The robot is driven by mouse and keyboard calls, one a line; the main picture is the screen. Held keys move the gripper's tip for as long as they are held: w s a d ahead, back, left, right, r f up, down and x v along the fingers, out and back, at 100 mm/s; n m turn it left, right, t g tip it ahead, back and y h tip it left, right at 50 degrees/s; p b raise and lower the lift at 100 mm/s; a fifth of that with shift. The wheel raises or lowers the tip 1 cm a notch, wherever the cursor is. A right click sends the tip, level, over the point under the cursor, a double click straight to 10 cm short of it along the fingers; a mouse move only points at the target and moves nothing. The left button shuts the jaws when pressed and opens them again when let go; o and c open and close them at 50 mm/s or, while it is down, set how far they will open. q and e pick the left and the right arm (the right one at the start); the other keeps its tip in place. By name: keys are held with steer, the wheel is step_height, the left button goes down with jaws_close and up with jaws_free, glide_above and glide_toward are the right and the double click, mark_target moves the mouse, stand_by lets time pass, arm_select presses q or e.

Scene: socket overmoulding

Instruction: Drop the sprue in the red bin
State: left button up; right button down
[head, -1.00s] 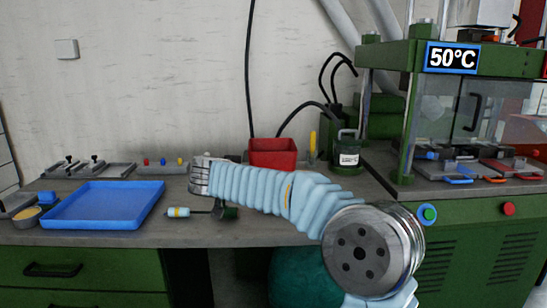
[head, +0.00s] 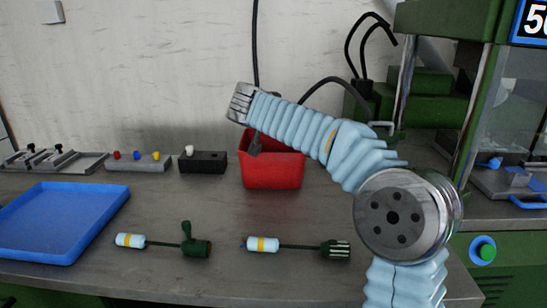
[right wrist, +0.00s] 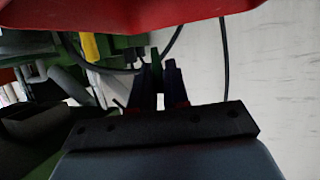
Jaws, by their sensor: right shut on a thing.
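The red bin (head: 272,172) stands on the bench near the wall. In the head view my right gripper (head: 254,148) points down at the bin's left rim; its fingertips are over or just inside the opening, I cannot tell which. In the right wrist view its dark fingers (right wrist: 160,84) are shut on a small dark green piece (right wrist: 156,62), which seems to be the sprue, mostly hidden between them. The bin's red wall (right wrist: 130,14) fills the top of that view. My left gripper is not in view.
A blue tray (head: 55,222) is at left. A black block (head: 203,162) stands left of the bin. A green press stands at right.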

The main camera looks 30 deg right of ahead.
steer(key=shift+f, duration=2.4)
steer(key=c, duration=1)
jaws_free()
steer(key=shift+c, duration=0.2)
steer(key=b+v, duration=0.2)
steer(key=v, duration=1.2)
steer(key=shift+r, duration=0.1)
